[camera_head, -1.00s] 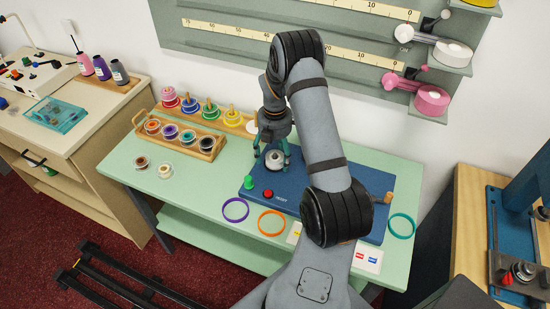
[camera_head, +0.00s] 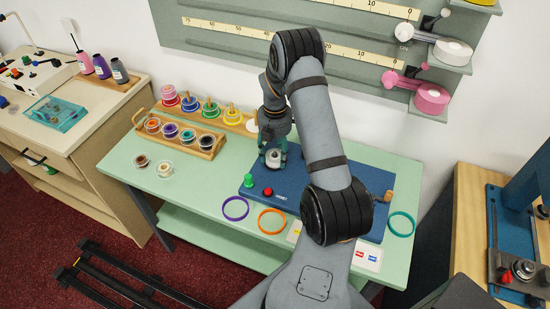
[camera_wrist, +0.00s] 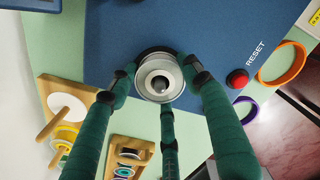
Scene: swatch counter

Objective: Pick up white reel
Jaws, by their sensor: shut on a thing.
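The white reel (camera_head: 274,159) is on the left part of the blue board (camera_head: 320,190), near its back edge. My gripper (camera_head: 272,157) is right over it, with its teal fingers closed around the reel's sides. In the wrist view, the white reel (camera_wrist: 160,77) shows from above between the fingertips of my gripper (camera_wrist: 160,80), with a dark centre and a dark ring at its far edge. The fingers touch its rim. I cannot tell whether the reel is clear of the board.
A wooden rack (camera_head: 181,139) of coloured reels is at the left. Purple (camera_head: 235,208), orange (camera_head: 272,221) and teal (camera_head: 401,224) rings lie around the board.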

